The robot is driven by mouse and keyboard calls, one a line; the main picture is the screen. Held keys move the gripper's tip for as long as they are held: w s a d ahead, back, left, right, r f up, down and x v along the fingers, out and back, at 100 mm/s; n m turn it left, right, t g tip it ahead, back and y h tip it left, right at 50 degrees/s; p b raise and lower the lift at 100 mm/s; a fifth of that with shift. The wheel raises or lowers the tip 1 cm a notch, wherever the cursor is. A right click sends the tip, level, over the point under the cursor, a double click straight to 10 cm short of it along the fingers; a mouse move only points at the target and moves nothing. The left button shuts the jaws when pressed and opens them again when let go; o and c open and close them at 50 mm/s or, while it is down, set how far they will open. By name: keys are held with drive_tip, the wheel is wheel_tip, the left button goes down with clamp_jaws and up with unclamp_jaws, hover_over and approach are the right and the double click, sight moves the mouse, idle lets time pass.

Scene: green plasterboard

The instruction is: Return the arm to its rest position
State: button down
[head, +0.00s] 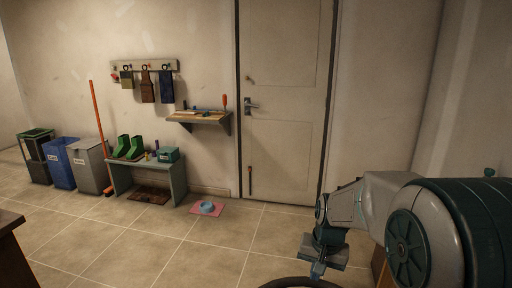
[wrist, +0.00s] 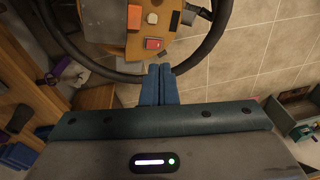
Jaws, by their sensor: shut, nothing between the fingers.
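My arm (head: 440,225) reaches in from the right of the head view, with its wrist bent down. My gripper (head: 317,271) points downward near the bottom of that view. In the wrist view its two blue fingers (wrist: 157,84) are pressed together with nothing between them. The fingertips appear over the near edge of a dark ring (wrist: 112,74); I cannot tell whether they touch it.
Inside the ring, a wooden surface (wrist: 122,48) carries an orange block (wrist: 134,17), a red item (wrist: 153,43) and other small things. The door (head: 285,100), bench (head: 147,168), bins (head: 60,163) and blue bowl (head: 207,207) stand farther back. Open tiled floor lies between.

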drive_tip(key=s+r+n, duration=0.1)
drive_tip(key=s+r, duration=0.2)
drive_tip(key=s, duration=0.5)
drive_tip(key=s+r+n+t+p, duration=0.1)
drive_tip(key=s+r+n, duration=0.1)
drive_tip(key=s, duration=0.7)
drive_tip(key=shift+s+r+n+h, duration=0.15)
drive_tip(key=shift+r+n+h, duration=0.15)
drive_tip(key=shift+r, duration=0.55)
drive_tip(key=shift+a, duration=0.1)
